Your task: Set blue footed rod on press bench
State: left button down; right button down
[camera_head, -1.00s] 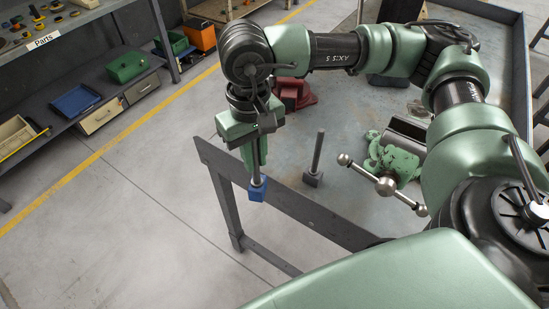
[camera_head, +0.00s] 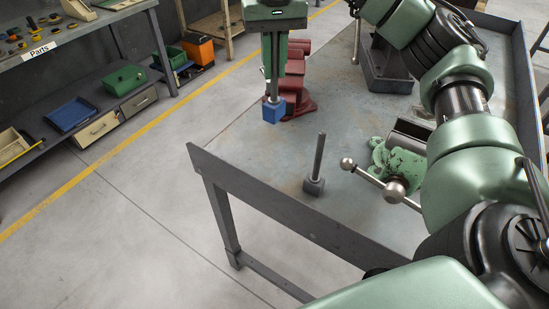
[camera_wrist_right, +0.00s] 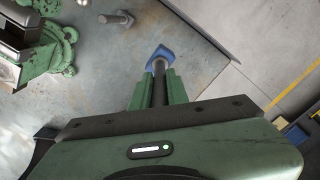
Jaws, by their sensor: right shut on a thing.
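My right gripper (camera_head: 275,74) is shut on the rod of the blue footed rod (camera_head: 273,110). The rod hangs about upright, blue square foot down. In the head view the foot shows against the left part of the press bench (camera_head: 240,143), in front of a red vise. Whether the foot touches the bench top I cannot tell. In the right wrist view the blue foot (camera_wrist_right: 161,55) sticks out beyond the green fingers (camera_wrist_right: 159,88), near the bench edge. My left gripper is not in view.
A grey footed rod (camera_head: 316,165) stands upright near the bench's front edge. A green machine with a ball-ended handle (camera_head: 395,190) is right of it. A red vise (camera_head: 300,104) is behind the blue foot. A parts shelf (camera_head: 90,40) stands at the left.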

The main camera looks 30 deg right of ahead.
aim_at(274, 120)
notch_tip(274, 120, down, 14)
jog(key=shift+f+p, duration=0.25)
jog(key=shift+p, duration=0.95)
notch_tip(274, 120, down, 4)
jog(key=shift+f+p, duration=0.25)
jog(key=shift+p, duration=0.2)
jog(key=shift+f, duration=0.1)
jog(key=c, duration=1.8)
grip_release()
jog(key=shift+f, duration=0.15)
jog(key=o, duration=0.4)
jog(key=shift+s, duration=0.1)
